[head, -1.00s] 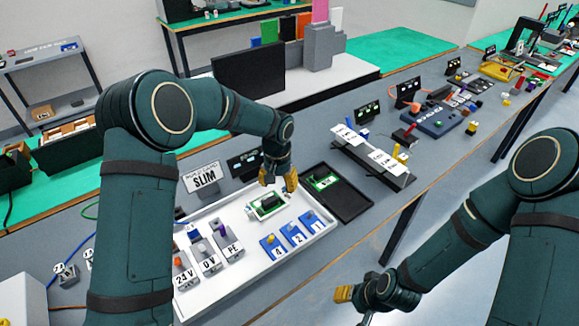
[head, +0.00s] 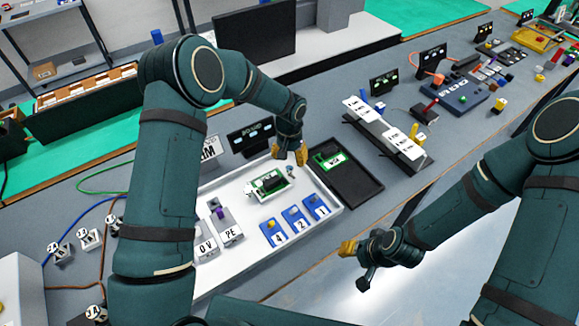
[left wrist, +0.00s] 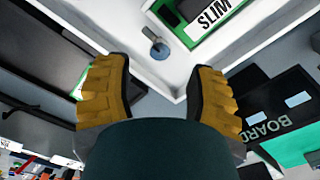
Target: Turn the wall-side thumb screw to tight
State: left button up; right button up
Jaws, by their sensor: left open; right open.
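A small blue-grey thumb screw (head: 290,171) stands in the white tray (head: 333,197) at the far right end of a green board (head: 257,190). In the left wrist view the screw (left wrist: 159,49) stands beside the SLIM board (left wrist: 185,32), ahead of my fingertips. My left gripper (head: 289,155) is open above the tray's far right corner. In the left wrist view its yellow fingers (left wrist: 160,85) are apart with nothing between them, and not touching the screw. How tight the screw is cannot be seen. My right gripper (head: 349,249) is open, off the table's front edge.
Blue blocks (head: 296,220) and grey terminal blocks (head: 228,232) sit in the tray's front part. A black tray (head: 361,188) with another green board stands to the right. Small black displays (head: 250,138) stand behind the tray. A dark screen (head: 254,46) rises further back.

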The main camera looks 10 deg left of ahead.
aim_at(289, 168)
pick_arm(q)
jog(key=shift+f, duration=2.65)
jog(key=shift+c, duration=0.5)
grip_shut()
